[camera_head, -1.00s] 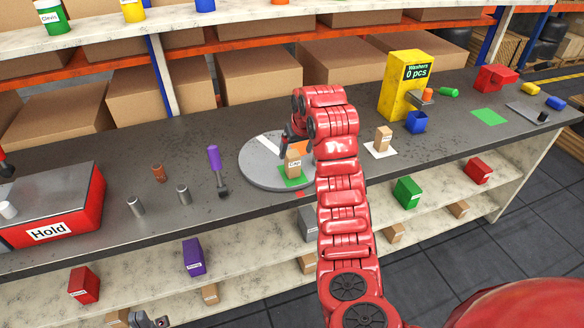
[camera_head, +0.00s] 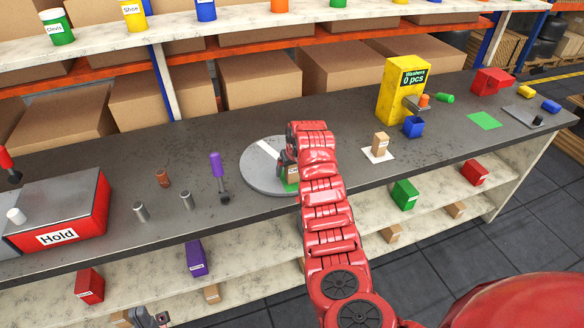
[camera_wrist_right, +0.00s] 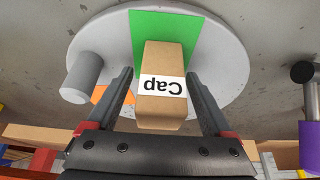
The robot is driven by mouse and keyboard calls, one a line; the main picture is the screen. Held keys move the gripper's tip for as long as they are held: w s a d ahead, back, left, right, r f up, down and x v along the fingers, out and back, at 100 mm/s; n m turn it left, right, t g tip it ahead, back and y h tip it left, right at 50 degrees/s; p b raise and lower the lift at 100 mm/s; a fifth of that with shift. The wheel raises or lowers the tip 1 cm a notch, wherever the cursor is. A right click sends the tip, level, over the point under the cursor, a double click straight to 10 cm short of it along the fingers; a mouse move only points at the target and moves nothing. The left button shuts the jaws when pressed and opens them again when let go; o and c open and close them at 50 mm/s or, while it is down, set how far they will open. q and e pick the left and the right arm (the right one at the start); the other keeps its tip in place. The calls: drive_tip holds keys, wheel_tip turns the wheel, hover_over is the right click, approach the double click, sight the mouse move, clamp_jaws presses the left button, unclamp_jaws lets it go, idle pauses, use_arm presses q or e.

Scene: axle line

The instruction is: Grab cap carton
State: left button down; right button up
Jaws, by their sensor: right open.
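The cap carton (camera_wrist_right: 160,62), a small brown box with a white "Cap" label, stands on a green patch (camera_wrist_right: 185,28) of the round grey turntable (camera_wrist_right: 225,75). In the right wrist view my right gripper (camera_wrist_right: 158,76) is open, with one finger on each side of the carton and gaps visible between. In the head view my right arm hides most of the carton on the turntable (camera_head: 255,180). My left gripper (camera_head: 146,318) shows only partly at the bottom edge, and its opening is unclear.
A grey cylinder (camera_wrist_right: 83,76) stands on the turntable near one finger. Another carton (camera_head: 380,143) stands on a white patch to the right, near the yellow washer dispenser (camera_head: 402,92).

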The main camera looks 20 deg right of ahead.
drive_tip(key=shift+f, duration=0.1)
clamp_jaws()
idle(0.4)
